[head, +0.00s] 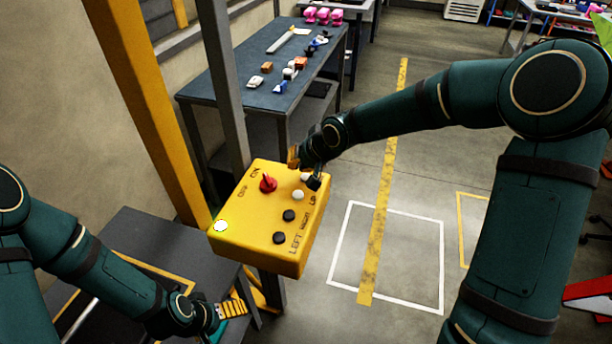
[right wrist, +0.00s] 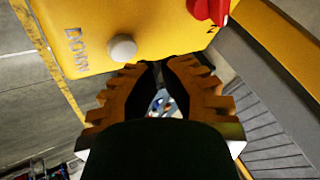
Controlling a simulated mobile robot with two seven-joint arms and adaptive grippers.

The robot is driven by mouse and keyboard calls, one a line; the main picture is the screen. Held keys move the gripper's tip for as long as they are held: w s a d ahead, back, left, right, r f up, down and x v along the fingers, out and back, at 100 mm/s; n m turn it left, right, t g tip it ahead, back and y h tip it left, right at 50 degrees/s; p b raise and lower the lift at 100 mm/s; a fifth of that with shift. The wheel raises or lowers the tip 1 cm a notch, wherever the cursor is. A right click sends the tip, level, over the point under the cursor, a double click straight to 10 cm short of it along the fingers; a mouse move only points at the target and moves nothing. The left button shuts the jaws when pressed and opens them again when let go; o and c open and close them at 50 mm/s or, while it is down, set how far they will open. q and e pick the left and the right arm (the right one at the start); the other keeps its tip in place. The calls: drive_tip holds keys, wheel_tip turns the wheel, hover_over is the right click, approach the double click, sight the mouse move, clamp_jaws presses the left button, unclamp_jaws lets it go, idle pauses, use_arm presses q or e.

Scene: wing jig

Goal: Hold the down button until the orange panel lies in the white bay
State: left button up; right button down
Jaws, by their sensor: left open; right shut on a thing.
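A yellow control box (head: 262,228) carries a red knob, white buttons and black buttons, with printed labels UP, RIGHT and LEFT. The white button marked DOWN (right wrist: 122,47) shows in the right wrist view, just beside my right gripper's fingers. My right gripper (right wrist: 160,68) is over the box's far edge, its fingertips close together; what is between them I cannot make out. It also shows in the head view (head: 306,170). My left gripper (head: 236,308) is open, low beside the box. A white outlined bay (head: 336,245) is marked on the floor, empty where visible. I see no orange panel.
A grey post (head: 226,95) and a yellow post (head: 150,110) rise behind the box. A table (head: 232,83) with small parts stands at the back. A yellow floor stripe (head: 390,170) crosses the white bay. A dark bench (head: 160,240) is at lower left.

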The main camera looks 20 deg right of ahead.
drive_tip(key=shift+f, duration=0.15)
idle(0.7)
drive_tip(key=shift+f+b, duration=0.3)
drive_tip(key=shift+b, duration=0.15)
drive_tip(key=shift+f+b, duration=0.45)
idle(0.5)
drive_tip(key=shift+r, duration=0.1)
idle(2.6)
drive_tip(key=shift+r+p, duration=0.65)
drive_tip(key=shift+r, duration=0.15)
drive_tip(key=shift+r, duration=0.1)
wheel_tip(320, 180, up, 5)
drive_tip(key=p, duration=0.3)
drive_tip(key=shift+f, duration=0.2)
idle(0.4)
